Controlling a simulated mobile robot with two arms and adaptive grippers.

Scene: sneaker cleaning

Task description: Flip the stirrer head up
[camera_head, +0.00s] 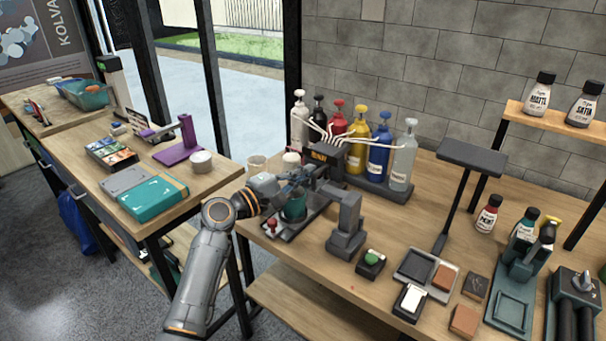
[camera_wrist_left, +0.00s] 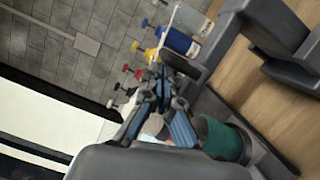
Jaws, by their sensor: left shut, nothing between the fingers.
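A black head with an orange label (camera_head: 325,157), which looks like the stirrer head, stands over the tray in the head view. My left gripper (camera_head: 296,179) is shut and empty, close in front of it and above the green cup (camera_head: 294,209). The left wrist view shows the fingers (camera_wrist_left: 162,88) together and the cup (camera_wrist_left: 222,141) just to their right. Whether the fingers touch the head is hidden by overlap. My right gripper is in neither view.
Several pump bottles (camera_head: 357,143) stand in a rack behind the head. A grey stand (camera_head: 347,225) is close to the right, with a green-button box (camera_head: 371,260) in front. A white cup (camera_head: 256,164) is at the left. Bare tabletop (camera_head: 290,264) lies in front.

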